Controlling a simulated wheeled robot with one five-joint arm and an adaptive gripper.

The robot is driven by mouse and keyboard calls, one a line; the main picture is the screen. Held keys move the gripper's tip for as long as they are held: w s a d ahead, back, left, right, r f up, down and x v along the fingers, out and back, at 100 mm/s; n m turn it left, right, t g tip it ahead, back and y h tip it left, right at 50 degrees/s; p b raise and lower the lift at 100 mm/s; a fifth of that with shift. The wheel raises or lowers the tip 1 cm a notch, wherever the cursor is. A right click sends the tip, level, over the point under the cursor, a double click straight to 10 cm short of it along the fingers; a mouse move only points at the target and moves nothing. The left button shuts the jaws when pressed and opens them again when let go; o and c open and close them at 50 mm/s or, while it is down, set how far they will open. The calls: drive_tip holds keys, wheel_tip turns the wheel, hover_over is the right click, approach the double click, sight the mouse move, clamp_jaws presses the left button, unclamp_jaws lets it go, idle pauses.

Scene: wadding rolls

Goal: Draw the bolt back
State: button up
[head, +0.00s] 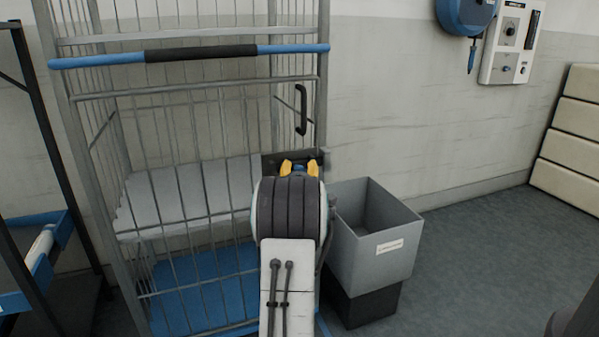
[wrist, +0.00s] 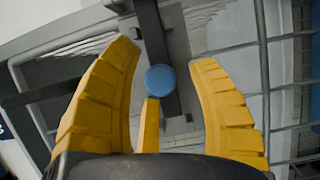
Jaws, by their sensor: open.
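The bolt shows in the wrist view as a dark bar (wrist: 153,40) with a round blue knob (wrist: 160,79) on it. My gripper (wrist: 165,60) is open, its yellow fingers on either side of the knob with visible gaps. Another yellow finger part stands just below the knob. In the head view my gripper (head: 299,167) is at the bolt's dark plate (head: 272,162) on the right side of the wire cage trolley (head: 72,120). My arm hides much of the bolt there.
The trolley has a blue push bar (head: 105,60) and a black upright handle (head: 301,110) above the bolt. A grey bin (head: 372,260) stands just right of my arm. A dark rack (head: 40,150) is at far left.

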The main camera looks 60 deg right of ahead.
drive_tip(key=shift+w+d, duration=0.1)
drive_tip(key=shift+d, duration=0.15)
drive_tip(key=shift+c, duration=0.4)
clamp_jaws()
